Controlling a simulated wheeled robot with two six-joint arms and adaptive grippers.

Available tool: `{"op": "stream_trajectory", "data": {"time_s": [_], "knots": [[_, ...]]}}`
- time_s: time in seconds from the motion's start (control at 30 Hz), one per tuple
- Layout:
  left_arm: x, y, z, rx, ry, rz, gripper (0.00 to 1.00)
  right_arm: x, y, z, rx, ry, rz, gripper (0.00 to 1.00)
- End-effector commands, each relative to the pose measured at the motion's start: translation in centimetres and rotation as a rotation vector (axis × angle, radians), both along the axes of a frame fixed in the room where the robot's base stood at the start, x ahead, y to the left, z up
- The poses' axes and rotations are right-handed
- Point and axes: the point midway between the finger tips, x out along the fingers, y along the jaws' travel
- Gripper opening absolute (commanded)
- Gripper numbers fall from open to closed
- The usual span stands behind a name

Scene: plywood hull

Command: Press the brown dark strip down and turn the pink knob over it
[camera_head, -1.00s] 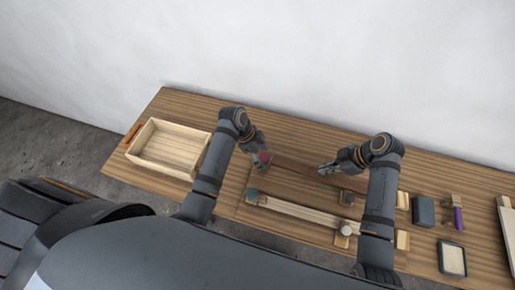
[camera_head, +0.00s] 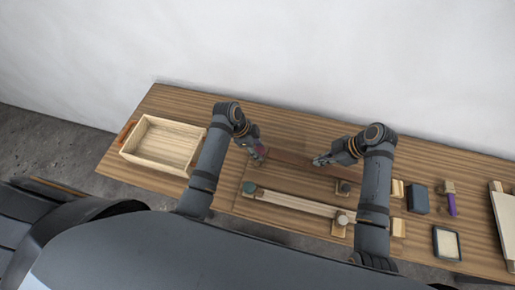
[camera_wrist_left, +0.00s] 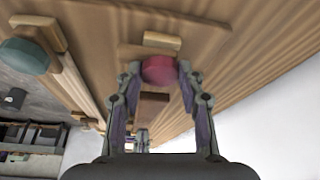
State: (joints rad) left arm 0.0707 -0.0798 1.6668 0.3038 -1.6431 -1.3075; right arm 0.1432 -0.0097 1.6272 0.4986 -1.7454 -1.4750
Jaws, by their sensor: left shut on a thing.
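The pink knob (camera_wrist_left: 160,70) sits between the fingertips of my left gripper (camera_wrist_left: 159,72), which is shut on it; in the head view the left gripper (camera_head: 260,156) mostly hides it. The brown dark strip (camera_wrist_left: 152,106) shows between the fingers in the left wrist view and runs away from the knob. In the head view the strip (camera_head: 290,160) lies along the board between my two grippers. My right gripper (camera_head: 317,161) is at the strip, towards its right part. Whether it touches the strip, and its finger gap, are too small to tell.
A lighter strip (camera_head: 295,204) lies nearer me, with a green knob (camera_head: 250,187) at its left end and a grey knob (camera_head: 343,219) near its right. A wooden tray (camera_head: 161,145) stands left. A dark block (camera_head: 417,199), purple-handled tool (camera_head: 452,204) and framed pad (camera_head: 447,243) lie right.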

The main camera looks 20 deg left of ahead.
Motion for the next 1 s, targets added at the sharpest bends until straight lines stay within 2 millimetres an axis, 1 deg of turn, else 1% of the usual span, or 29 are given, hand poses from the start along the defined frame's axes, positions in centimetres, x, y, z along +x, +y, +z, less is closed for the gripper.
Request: {"op": "stream_trajectory", "data": {"time_s": [0.3, 0.73, 1.0], "knots": [[0.0, 0.0, 0.0, 0.000, -0.001, 0.000, 0.07, 0.0, 0.0, -1.1, 0.000, 0.001, 0.000, 0.00], [0.1, 0.0, 0.1, 0.000, -0.002, 0.001, 0.07, 0.0, 0.0, -1.3, 0.000, 0.001, 0.000, 0.00], [0.1, 0.0, 0.1, 0.000, -0.002, 0.001, 0.07, 0.0, 0.0, -2.2, 0.000, 0.001, 0.000, 0.00]]}}
